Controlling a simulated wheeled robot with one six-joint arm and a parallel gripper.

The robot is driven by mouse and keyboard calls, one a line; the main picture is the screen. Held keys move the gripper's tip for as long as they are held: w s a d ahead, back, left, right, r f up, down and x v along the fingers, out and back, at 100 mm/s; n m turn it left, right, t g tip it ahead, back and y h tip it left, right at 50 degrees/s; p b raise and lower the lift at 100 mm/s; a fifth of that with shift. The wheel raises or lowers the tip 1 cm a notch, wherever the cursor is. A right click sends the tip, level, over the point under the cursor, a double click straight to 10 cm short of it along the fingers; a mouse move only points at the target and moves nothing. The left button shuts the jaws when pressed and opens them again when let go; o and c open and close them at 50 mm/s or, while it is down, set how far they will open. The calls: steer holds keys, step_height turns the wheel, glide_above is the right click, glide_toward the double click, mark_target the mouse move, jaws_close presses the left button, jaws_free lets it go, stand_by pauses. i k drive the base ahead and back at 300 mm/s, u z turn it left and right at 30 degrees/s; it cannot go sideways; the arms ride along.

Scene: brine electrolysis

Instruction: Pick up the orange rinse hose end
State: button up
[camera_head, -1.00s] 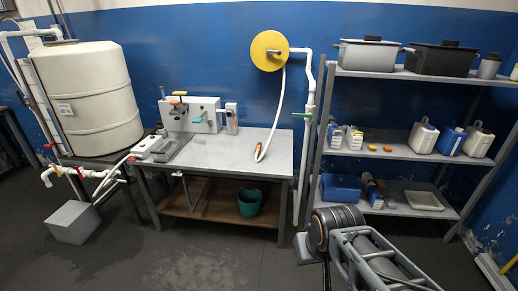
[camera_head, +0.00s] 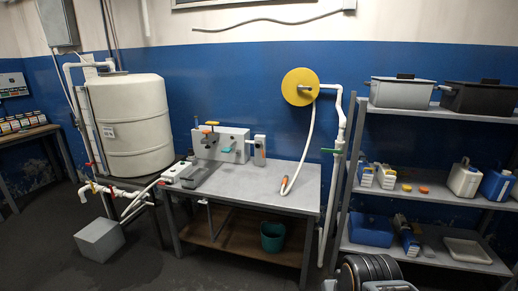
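The orange rinse hose end (camera_head: 284,186) lies on the right part of the grey workbench top (camera_head: 255,182). It is the small orange tip of a white hose (camera_head: 306,150). The hose hangs down from a yellow round reel (camera_head: 300,87) on the blue wall and curves onto the bench. Nothing is touching the orange end. Only a dark ringed part of my arm shows at the bottom edge, right of centre. My gripper is not in view.
A white pipe (camera_head: 331,205) with a green valve handle runs down the bench's right side, beside a metal shelf (camera_head: 432,194). A panel with taps (camera_head: 222,145) stands at the bench's back left. A teal bucket (camera_head: 272,236) sits underneath. The floor in front is clear.

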mark_target(286, 179)
steer(key=u, duration=0.6)
steer(key=i, duration=2.55)
steer(key=z, duration=0.8)
steer(key=i, duration=0.4)
steer(key=z, duration=0.3)
